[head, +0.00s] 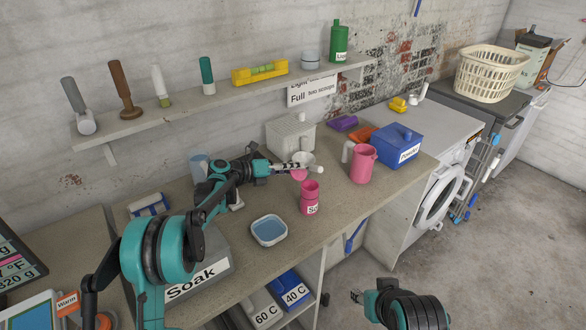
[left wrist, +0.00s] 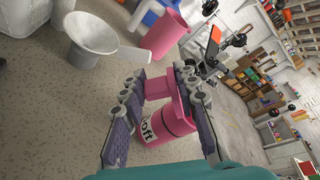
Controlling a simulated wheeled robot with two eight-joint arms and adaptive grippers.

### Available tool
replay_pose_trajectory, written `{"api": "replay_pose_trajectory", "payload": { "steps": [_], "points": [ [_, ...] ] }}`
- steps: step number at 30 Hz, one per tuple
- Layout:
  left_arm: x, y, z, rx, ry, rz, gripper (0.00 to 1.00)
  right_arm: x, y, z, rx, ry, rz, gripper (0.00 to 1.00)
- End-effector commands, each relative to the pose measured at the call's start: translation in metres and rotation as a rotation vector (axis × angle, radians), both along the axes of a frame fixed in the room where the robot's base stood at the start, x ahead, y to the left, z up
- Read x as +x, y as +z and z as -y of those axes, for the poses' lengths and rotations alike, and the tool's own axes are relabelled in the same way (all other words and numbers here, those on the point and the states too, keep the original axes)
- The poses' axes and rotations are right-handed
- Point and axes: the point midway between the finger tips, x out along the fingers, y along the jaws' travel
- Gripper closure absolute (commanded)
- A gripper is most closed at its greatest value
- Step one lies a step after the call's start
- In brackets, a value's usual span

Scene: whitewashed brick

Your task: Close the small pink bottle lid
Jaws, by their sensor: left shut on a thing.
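The small pink bottle (head: 309,206) stands upright on the counter, its label partly readable. It also shows in the left wrist view (left wrist: 172,124), behind my fingers, with "oft" legible on the label. My left gripper (head: 296,168) is just behind and above the bottle in the head view. In the left wrist view its fingers (left wrist: 158,92) are shut on a pink piece, which looks like the lid (left wrist: 157,84). Whether the lid touches the bottle is unclear. My right gripper (head: 357,297) is low at the front, away from the counter; its fingers are hard to make out.
A white funnel (left wrist: 91,34) stands close to the left gripper. A pink jug (head: 362,166) and a blue box (head: 398,146) stand to the right. A blue-filled tray (head: 269,231) lies left of the bottle. The counter's front edge is close by.

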Motion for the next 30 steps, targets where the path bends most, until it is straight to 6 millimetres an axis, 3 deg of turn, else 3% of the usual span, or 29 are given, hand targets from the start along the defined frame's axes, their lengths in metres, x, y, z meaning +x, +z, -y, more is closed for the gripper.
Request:
{"api": "replay_pose_trajectory", "payload": {
  "steps": [12, 30],
  "points": [
    [-0.007, 0.014, 0.006, 0.211, -0.001, 0.231, 0.99, 0.0, 0.023, 0.0, 0.0, 0.0, 0.0, 0.58],
    [-0.012, 0.02, 0.01, 0.344, -0.001, 0.382, 0.99, 0.0, 0.032, 0.0, 0.0, 0.0, 0.0, 0.58]
  ]
}}
